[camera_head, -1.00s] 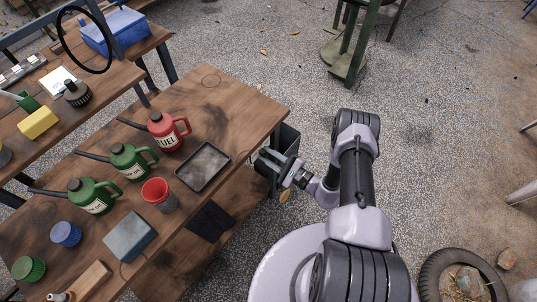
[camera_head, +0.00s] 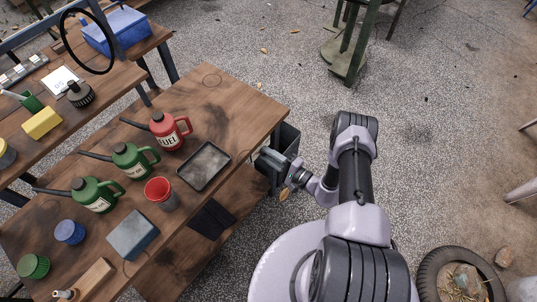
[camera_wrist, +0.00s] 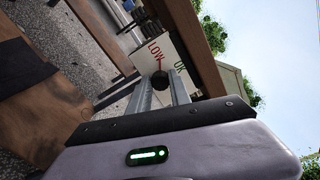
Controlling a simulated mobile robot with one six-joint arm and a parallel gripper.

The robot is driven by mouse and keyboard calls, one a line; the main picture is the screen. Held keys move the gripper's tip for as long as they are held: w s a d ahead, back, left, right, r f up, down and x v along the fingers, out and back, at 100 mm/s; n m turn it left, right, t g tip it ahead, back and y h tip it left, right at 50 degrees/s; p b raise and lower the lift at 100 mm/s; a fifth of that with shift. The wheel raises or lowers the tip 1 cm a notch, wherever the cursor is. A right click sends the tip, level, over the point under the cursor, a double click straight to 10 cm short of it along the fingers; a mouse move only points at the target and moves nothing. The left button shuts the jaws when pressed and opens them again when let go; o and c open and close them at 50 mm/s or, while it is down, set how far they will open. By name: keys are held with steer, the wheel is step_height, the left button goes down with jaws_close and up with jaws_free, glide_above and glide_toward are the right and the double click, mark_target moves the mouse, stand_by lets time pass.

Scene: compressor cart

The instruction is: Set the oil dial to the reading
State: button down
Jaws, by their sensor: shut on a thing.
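The oil dial (camera_wrist: 179,52) is a pale plate in the wrist view, with red LOW and green OK lettering. A small black knob (camera_wrist: 160,78) is on it, and a thin red pointer runs from the knob toward LOW. My gripper (camera_wrist: 161,84) is shut on the knob, with one grey finger at each side. In the head view my gripper (camera_head: 267,161) is at the right edge of the workbench, and the dial is hidden there.
The wooden bench (camera_head: 250,100) holds a red fuel can (camera_head: 168,132), green cans (camera_head: 130,160), a tray (camera_head: 204,166) and a red-topped cup (camera_head: 160,193). A dark bin (camera_head: 286,143) stands close beside my gripper.

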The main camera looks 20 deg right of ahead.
stand_by(0.3)
steer(key=c, duration=1.2)
jaws_free()
steer(key=p+v, duration=0.2)
steer(key=v, duration=1.5)
steer(key=shift+s+d+p, duration=0.1)
steer(key=shift+s+p, duration=0.1)
steer(key=shift+p, duration=0.15)
steer(key=shift+r, duration=0.15)
